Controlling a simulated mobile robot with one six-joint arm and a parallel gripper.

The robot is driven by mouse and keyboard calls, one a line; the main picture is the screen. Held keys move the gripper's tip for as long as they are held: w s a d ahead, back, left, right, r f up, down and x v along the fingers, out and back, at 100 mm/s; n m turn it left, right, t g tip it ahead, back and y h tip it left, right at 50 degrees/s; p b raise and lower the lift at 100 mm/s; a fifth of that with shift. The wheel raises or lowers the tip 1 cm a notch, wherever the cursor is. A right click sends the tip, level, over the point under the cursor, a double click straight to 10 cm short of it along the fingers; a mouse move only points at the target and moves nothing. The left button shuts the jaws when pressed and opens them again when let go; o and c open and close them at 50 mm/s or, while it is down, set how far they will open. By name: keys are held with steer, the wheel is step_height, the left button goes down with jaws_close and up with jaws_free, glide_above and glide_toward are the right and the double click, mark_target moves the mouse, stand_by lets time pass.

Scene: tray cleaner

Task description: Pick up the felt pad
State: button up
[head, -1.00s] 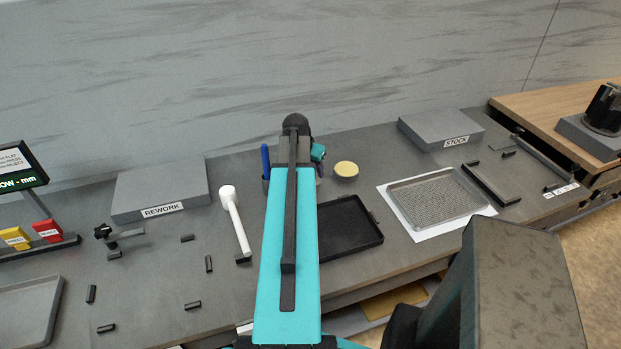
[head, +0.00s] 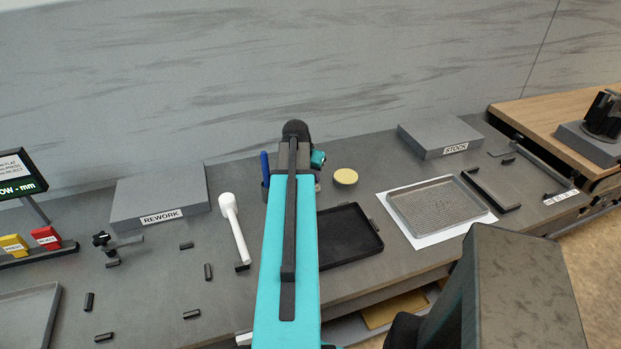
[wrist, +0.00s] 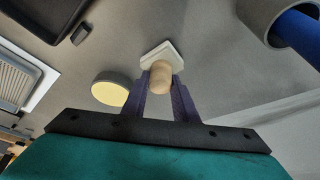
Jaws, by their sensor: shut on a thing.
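In the wrist view, my gripper (wrist: 160,84) is shut on a rounded wooden knob. The knob is joined to a pale, roughly square pad (wrist: 152,52), which I take as the felt pad. The pad lies just beyond the fingertips, with the grey bench behind it. I cannot tell whether it touches the bench. In the head view, my arm hides the fingers and the pad.
A yellow-topped round disc (wrist: 110,90) sits close beside the pad; it also shows in the head view (head: 345,177). A cup (wrist: 266,18) holding a blue item is on the other side. A black tray (head: 350,250) and a perforated tray (head: 437,229) lie to the right.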

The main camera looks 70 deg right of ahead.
steer(key=shift+r+b, duration=0.65)
steer(key=shift+r, duration=0.7)
steer(key=shift+a+r, duration=0.15)
steer(key=shift+a, duration=0.15)
steer(key=s+a+b, duration=0.1)
steer(key=a+b, duration=0.5)
steer(key=a, duration=0.4)
steer(key=shift+s+r, duration=0.25)
steer(key=shift+r, duration=0.1)
steer(key=b, duration=0.3)
steer(key=shift+a, duration=0.3)
steer(key=a+b, duration=0.1)
steer(key=b, duration=0.3)
